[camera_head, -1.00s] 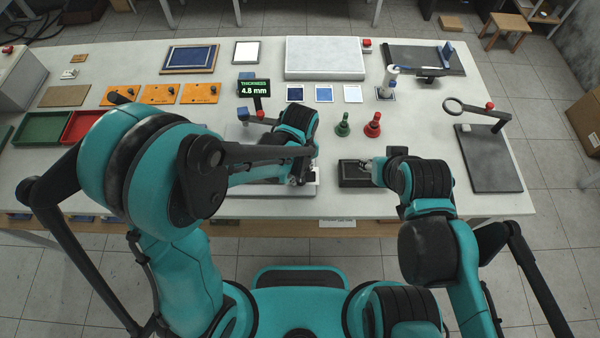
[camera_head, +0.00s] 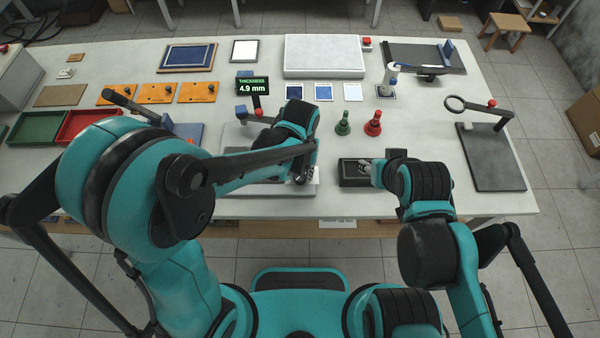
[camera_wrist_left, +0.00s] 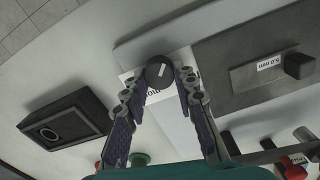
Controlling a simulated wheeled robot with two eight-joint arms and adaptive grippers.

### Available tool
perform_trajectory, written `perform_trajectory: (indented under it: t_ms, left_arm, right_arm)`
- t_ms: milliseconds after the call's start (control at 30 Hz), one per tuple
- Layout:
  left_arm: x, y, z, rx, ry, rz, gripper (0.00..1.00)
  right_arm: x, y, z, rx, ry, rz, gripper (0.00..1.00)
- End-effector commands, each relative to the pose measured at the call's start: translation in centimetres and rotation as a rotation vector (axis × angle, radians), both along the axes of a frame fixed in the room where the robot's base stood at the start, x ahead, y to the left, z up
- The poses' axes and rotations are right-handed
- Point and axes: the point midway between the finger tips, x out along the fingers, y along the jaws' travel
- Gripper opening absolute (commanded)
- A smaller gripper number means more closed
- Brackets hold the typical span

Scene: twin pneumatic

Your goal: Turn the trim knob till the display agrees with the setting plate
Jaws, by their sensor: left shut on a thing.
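The trim knob (camera_wrist_left: 159,71) is a dark round knob with a white mark on its top, on a pale label beside a grey slab. My left gripper (camera_wrist_left: 163,76) is shut on it, one finger on each side; in the head view the gripper (camera_head: 302,178) is at the slab's right end, mostly hidden by my arm. The display (camera_head: 253,86) reads 4.9 mm in green. The setting plate (camera_wrist_left: 271,62) reads 5.0 mm in the left wrist view. My right gripper (camera_head: 368,169) is over a black box; its fingers are too small to judge.
The black box (camera_head: 346,174) lies right of the slab. Green (camera_head: 343,124) and red (camera_head: 373,124) handled pieces stand behind it. A magnifier stand (camera_head: 494,165) is at the right, and red (camera_head: 78,124) and green (camera_head: 40,127) trays are at the left.

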Motion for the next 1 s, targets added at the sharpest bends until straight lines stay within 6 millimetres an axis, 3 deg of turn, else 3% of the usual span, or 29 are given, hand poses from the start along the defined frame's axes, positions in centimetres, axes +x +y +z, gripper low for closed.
perform_trajectory:
  t_ms: [400, 1000]
  left_arm:
    - [-0.03, -0.11, -0.04, 0.000, -0.001, -0.262, 0.00]
    - [-0.04, -0.13, 0.00, 0.000, 0.000, -0.335, 0.00]
  right_arm:
    - [0.00, 0.00, -0.57, 0.000, 0.000, 0.000, 0.43]
    - [0.01, 0.00, -0.66, 0.000, 0.000, 0.000, 0.43]
